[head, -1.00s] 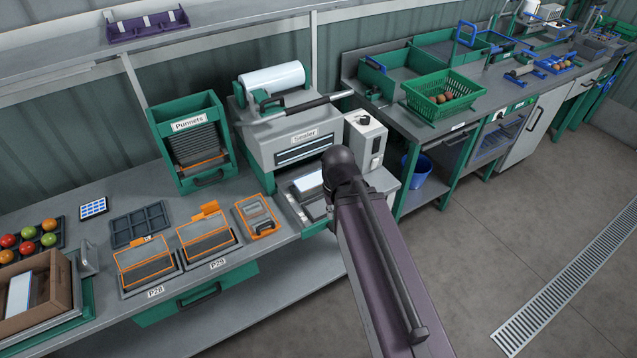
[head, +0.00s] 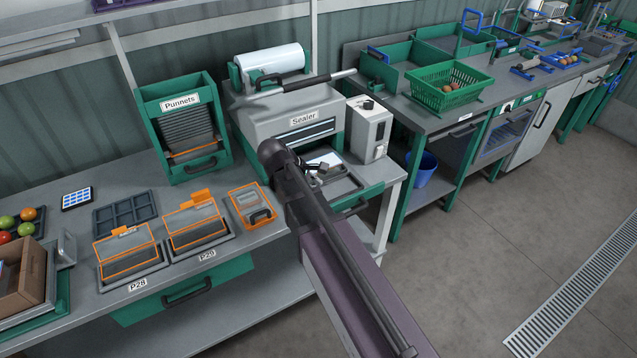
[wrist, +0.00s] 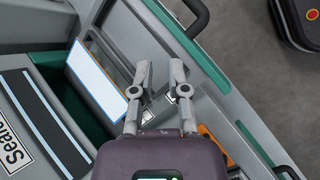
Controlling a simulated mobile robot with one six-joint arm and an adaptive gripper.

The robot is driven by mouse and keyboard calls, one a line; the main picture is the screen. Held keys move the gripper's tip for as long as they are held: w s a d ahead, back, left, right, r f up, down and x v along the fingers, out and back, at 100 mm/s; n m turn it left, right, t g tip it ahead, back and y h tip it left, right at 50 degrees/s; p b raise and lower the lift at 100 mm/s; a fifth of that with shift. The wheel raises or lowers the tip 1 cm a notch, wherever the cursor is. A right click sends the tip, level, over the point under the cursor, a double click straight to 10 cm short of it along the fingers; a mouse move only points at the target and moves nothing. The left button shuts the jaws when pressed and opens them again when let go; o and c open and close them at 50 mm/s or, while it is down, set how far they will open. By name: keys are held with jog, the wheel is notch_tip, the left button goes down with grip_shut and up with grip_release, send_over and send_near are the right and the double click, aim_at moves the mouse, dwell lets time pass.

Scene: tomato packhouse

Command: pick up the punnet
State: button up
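My gripper (head: 318,170) is over the pulled-out tray of the sealer (head: 290,130). In the wrist view its two fingers (wrist: 160,72) are apart, with nothing seen held between them. A pale, flat, white-topped piece (wrist: 97,78) lies in the tray to the left of the fingers; I cannot tell whether it is a punnet. A stack of dark punnets (head: 187,130) stands in the green dispenser labelled Punnets (head: 150,130). Orange-edged clear containers stand at P28 (head: 128,253) and P29 (head: 195,225). My arm hides part of the sealer tray's front.
An orange-rimmed box (head: 251,205) sits on the bench left of my gripper. A grey control box (head: 368,130) stands right of the sealer. A green basket (head: 447,88) is on the right-hand counter. The floor to the right is clear.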

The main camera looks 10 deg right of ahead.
jog(key=w+a+f+n+h+b, duration=0.1)
jog(key=w, duration=0.1)
jog(key=w+a+f+n+t+h+b, duration=0.1)
jog(key=w+n+b, duration=0.1)
jog(key=w+a+f+n+b, duration=0.1)
jog(key=a+n+b, duration=0.1)
jog(key=shift+w+h, duration=0.4)
jog(key=w+a+n+t+h+b, duration=0.2)
jog(key=w+a+n+b, duration=0.1)
jog(key=a+n, duration=0.1)
jog(key=shift+w+a+r+n+h+b, duration=0.2)
jog(key=shift+w+a+n+h+b, duration=0.1)
jog(key=shift+w+a+h+b, duration=0.15)
jog(key=b+x, duration=0.1)
jog(key=x, duration=0.2)
jog(key=b+x, duration=0.1)
jog(key=x, duration=0.3)
jog(key=shift+f+b, duration=0.3)
jog(key=shift+b, duration=0.1)
jog(key=shift+w+d+f, duration=0.1)
jog(key=shift+w+d, duration=0.1)
jog(key=shift+d, duration=0.45)
